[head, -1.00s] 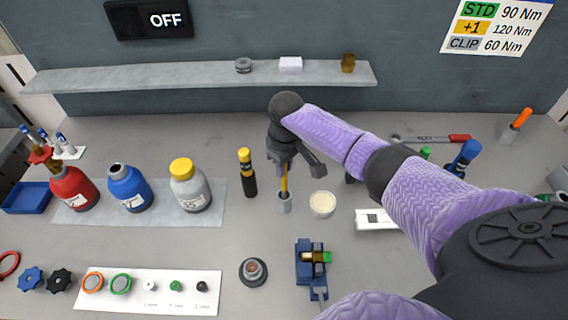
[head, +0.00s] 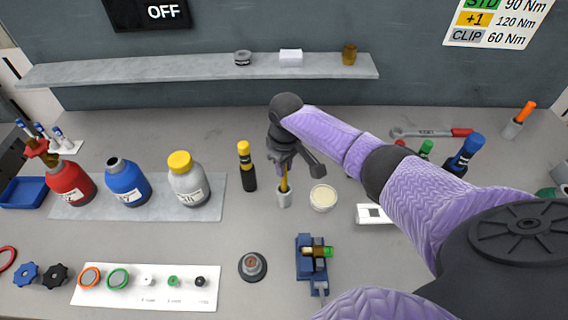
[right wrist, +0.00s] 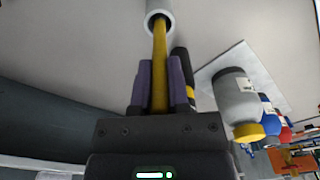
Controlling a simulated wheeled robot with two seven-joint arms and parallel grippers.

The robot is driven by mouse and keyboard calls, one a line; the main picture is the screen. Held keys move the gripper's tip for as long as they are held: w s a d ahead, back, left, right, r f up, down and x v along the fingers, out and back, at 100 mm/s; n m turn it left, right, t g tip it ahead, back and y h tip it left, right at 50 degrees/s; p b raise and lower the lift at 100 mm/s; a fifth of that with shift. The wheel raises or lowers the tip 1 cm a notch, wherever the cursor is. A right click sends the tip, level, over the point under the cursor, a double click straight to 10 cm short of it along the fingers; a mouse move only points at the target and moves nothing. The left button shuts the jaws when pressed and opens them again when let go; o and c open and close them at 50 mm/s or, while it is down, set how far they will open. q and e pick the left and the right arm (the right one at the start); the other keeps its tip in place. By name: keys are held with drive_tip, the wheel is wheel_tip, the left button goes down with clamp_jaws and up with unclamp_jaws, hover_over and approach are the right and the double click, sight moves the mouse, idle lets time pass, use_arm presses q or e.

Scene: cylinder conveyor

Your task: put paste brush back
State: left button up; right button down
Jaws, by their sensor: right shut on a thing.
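The paste brush (head: 284,184) has a yellow handle and stands upright with its lower end inside a small grey cup (head: 284,198). My right gripper (head: 284,165) is above the cup and shut on the brush handle. In the right wrist view, the yellow handle (right wrist: 159,60) runs from between the purple fingers (right wrist: 159,85) into the mouth of the grey cup (right wrist: 158,18). The brush's bristle end is hidden inside the cup. A round tub of pale paste (head: 323,197) stands just right of the cup. My left gripper is not in view.
A black and yellow tool (head: 246,167) stands close left of the cup. Red, blue and grey bottles (head: 188,185) stand further left on a mat. A blue fixture (head: 311,265) and a round dark part (head: 252,266) are in front. A shelf (head: 200,70) runs behind.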

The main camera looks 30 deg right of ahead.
drive_tip(key=shift+f+b, duration=0.7)
drive_tip(key=shift+f, duration=0.4)
drive_tip(key=c, duration=0.5)
unclamp_jaws()
drive_tip(key=shift+c, duration=0.2)
wheel_tip(320, 180, up, 6)
drive_tip(key=p, duration=0.7)
drive_tip(key=shift+r, duration=0.15)
